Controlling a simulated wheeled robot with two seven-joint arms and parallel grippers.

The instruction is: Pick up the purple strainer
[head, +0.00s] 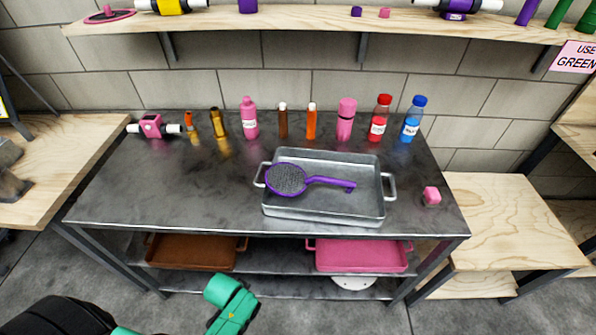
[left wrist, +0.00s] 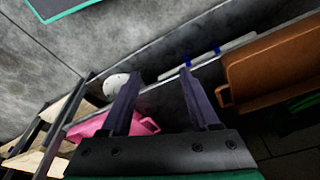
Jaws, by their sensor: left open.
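The purple strainer (head: 286,180) lies in a grey metal tray (head: 355,212) on the dark metal table. Its round mesh bowl is at the tray's left side, and its handle points right. My left arm comes in at the bottom left of the head view, its green wrist part (head: 232,304) low in front of the table; its fingertips are not clear there. In the left wrist view my left gripper (left wrist: 156,82) is open, its two dark fingers apart with nothing between them. The strainer does not show in that view. My right gripper is in neither view.
Several bottles, including a pink bottle (head: 249,120), line the table's back. Lower shelves hold a brown tray (head: 195,252) and a pink tray (head: 360,257). The table's left part is clear.

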